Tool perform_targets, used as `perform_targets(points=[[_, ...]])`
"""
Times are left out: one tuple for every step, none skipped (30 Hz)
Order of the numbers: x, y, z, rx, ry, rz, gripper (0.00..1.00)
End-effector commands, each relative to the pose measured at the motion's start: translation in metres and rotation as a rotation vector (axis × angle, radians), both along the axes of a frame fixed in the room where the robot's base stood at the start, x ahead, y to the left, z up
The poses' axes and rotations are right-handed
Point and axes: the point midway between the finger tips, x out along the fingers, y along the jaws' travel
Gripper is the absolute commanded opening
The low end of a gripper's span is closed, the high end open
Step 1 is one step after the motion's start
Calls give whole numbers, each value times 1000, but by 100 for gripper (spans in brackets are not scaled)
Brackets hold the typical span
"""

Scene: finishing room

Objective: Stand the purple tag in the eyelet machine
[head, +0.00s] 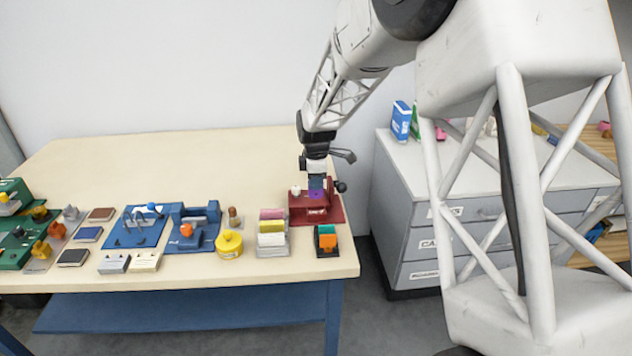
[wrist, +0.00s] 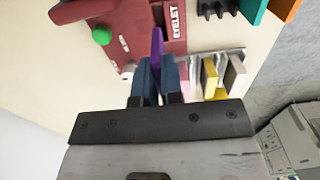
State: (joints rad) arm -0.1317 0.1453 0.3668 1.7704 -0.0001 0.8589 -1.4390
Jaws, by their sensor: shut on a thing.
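The purple tag (head: 316,194) is at the red eyelet machine (head: 332,214) near the table's right end. In the wrist view the purple tag (wrist: 157,46) stands out edge-on from between the blue fingertips of my gripper (wrist: 157,72). My gripper (head: 317,184) is shut on the tag, directly over the machine. The red eyelet machine (wrist: 172,34) with its "EYELET" label lies just beyond the fingers. Whether the tag's lower edge sits in the machine or hovers above it, I cannot tell.
A rack (head: 273,250) with pink, yellow and white tags stands left of the machine. A holder (head: 327,252) with teal and orange pieces stands in front. A yellow round pot (head: 229,243) and blue machines (head: 192,238) are further left. The table's back is clear.

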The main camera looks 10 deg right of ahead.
Motion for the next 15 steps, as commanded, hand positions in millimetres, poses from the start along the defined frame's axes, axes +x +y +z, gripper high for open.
perform_targets(points=[[0,0,-2,0,1,0,0],[0,0,-2,0,1,0,0],[0,0,-4,0,1,0,0],[0,0,-5,0,1,0,0],[0,0,-7,0,1,0,0],[0,0,-9,0,1,0,0],[0,0,-11,0,1,0,0],[0,0,-13,0,1,0,0],[0,0,-16,0,1,0,0],[0,0,-18,0,2,0,0],[0,0,-20,0,2,0,0],[0,0,-23,0,2,0,0],[0,0,-25,0,2,0,0],[0,0,-27,0,2,0,0],[0,0,-30,0,1,0,0]])
